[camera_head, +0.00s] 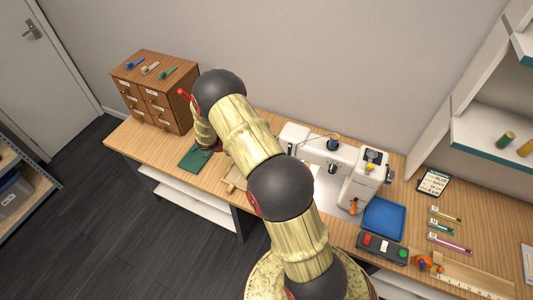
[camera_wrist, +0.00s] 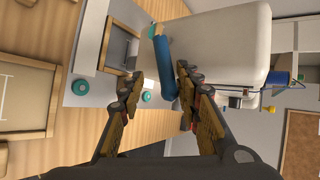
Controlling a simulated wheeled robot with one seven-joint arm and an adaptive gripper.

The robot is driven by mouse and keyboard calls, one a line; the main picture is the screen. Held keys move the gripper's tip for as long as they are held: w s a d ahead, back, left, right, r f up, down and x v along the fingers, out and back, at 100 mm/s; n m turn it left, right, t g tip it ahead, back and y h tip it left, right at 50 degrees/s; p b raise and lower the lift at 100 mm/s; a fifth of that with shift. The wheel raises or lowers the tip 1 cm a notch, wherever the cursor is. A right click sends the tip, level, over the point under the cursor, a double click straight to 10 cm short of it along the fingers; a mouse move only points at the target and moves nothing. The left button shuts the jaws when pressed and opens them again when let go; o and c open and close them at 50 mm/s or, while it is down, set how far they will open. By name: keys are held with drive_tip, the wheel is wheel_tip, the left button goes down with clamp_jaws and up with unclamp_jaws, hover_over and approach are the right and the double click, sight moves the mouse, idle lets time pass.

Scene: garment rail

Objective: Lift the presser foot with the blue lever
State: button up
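The white sewing machine (camera_head: 352,165) stands on the wooden bench, partly hidden behind my arm in the head view. Its white body (camera_wrist: 228,42) fills the upper right of the wrist view. The blue lever (camera_wrist: 162,66) shows as a bar below the machine body in the wrist view. My gripper (camera_wrist: 159,80) is open. The lever's end lies between the fingertips in the picture, closer to the right finger; I cannot tell whether they touch. The presser foot is not clearly seen. In the head view my gripper is mostly hidden behind my arm.
A wooden tray (camera_wrist: 28,98) lies at the left of the wrist view. A blue tray (camera_head: 383,219) and a button box (camera_head: 382,249) are right of my arm. A drawer cabinet (camera_head: 153,92) and green mat (camera_head: 196,158) are at the left. Shelves (camera_head: 497,140) stand at the right.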

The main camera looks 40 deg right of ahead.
drive_tip(key=shift+a, duration=0.1)
drive_tip(key=v, duration=1.1)
drive_tip(key=shift+w+a+r, duration=0.2)
drive_tip(key=shift+w+a, duration=0.05)
